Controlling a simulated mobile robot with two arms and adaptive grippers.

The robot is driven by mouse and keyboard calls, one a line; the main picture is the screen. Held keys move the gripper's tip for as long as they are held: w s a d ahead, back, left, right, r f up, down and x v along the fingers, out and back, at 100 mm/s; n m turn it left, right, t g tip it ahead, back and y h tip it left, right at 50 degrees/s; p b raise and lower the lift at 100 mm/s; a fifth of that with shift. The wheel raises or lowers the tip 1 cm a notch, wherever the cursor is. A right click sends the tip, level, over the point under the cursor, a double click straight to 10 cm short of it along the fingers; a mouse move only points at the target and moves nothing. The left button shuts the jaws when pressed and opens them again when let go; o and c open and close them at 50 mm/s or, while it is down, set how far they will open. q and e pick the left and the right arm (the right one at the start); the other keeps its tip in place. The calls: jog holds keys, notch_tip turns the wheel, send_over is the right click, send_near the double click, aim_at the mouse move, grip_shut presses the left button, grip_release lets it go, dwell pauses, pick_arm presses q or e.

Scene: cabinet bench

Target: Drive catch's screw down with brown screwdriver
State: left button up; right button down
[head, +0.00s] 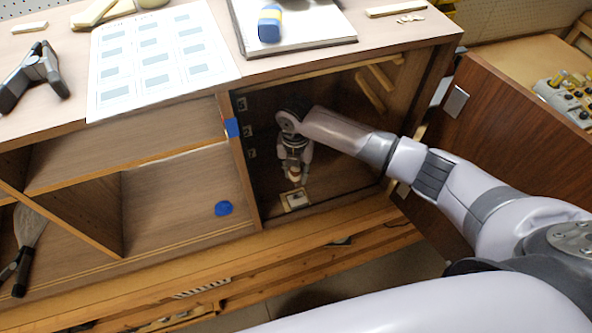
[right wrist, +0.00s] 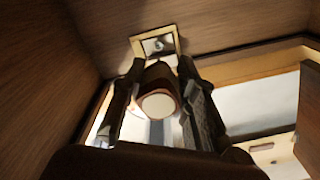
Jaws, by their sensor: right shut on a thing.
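My right gripper (head: 295,172) reaches into the right-hand open compartment of the cabinet, pointing down. It is shut on the brown screwdriver (right wrist: 160,88), whose round pale butt end faces the camera in the right wrist view. Only a small part of the screwdriver (head: 294,175) shows in the head view. The catch (head: 296,200) is a small plate on a pale wooden base on the compartment floor near its front edge, just below the gripper; it also shows past the fingertips in the right wrist view (right wrist: 156,45). The screwdriver's tip and the screw are hidden. My left gripper is not in view.
The compartment's divider (head: 240,165) stands close on the left, and the open door (head: 500,130) hangs at the right beside my arm. A dark clamp-like tool (head: 36,75) and a printed sheet (head: 160,62) are on top.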

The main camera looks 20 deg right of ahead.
notch_tip(320, 180, down, 4)
jog(key=b, duration=0.3)
jog(key=shift+r, duration=0.15)
jog(key=shift+f+b, duration=0.35)
jog(key=shift+f, duration=0.4)
jog(key=shift+p, duration=0.5)
dwell(0.3)
jog(key=shift+f+b, duration=0.3)
jog(key=shift+f, duration=0.1)
dwell(0.9)
